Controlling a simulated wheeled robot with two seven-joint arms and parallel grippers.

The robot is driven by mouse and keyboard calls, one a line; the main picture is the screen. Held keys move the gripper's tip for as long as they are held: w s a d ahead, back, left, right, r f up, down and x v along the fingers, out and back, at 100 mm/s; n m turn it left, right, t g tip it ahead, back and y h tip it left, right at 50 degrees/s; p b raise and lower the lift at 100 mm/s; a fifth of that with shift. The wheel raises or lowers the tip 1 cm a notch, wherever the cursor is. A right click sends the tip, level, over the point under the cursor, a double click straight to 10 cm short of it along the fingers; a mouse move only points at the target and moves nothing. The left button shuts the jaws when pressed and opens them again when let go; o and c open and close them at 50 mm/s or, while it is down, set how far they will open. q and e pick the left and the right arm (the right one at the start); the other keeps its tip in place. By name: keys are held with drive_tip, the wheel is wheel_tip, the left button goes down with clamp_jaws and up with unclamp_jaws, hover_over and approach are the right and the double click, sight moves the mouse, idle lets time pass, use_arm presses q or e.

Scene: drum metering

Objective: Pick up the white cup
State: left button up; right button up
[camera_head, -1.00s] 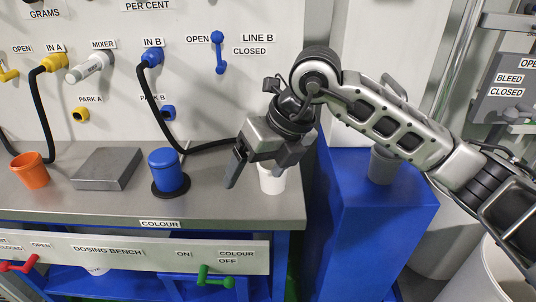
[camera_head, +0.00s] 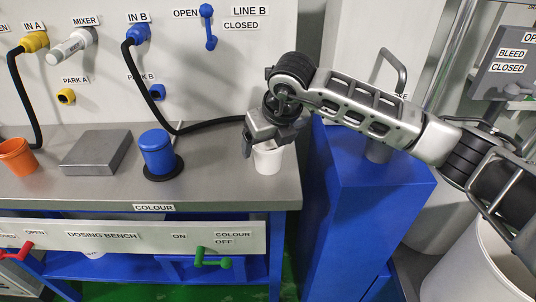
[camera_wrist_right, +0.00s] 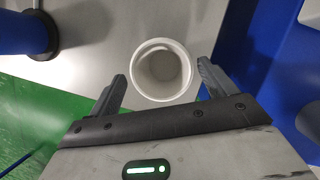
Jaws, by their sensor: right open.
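The white cup (camera_head: 267,160) stands upright on the grey bench top near its right end, partly hidden behind my right gripper in the head view. In the right wrist view the cup (camera_wrist_right: 162,70) is seen from above and looks empty. My right gripper (camera_head: 260,147) is at the cup. Its fingers (camera_wrist_right: 160,82) are open, one on each side of the cup's near part, with gaps between them and the wall. My left gripper is in neither view.
A black hose (camera_head: 205,127) runs behind the gripper. A blue cabinet (camera_head: 370,200) stands to the right.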

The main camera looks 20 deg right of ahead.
drive_tip(key=x, duration=0.4)
drive_tip(key=shift+w+d+f, duration=0.1)
drive_tip(key=shift+w+f, duration=0.05)
drive_tip(key=shift+f, duration=0.2)
drive_tip(key=c, duration=1.1)
drive_tip(key=shift+r, duration=0.1)
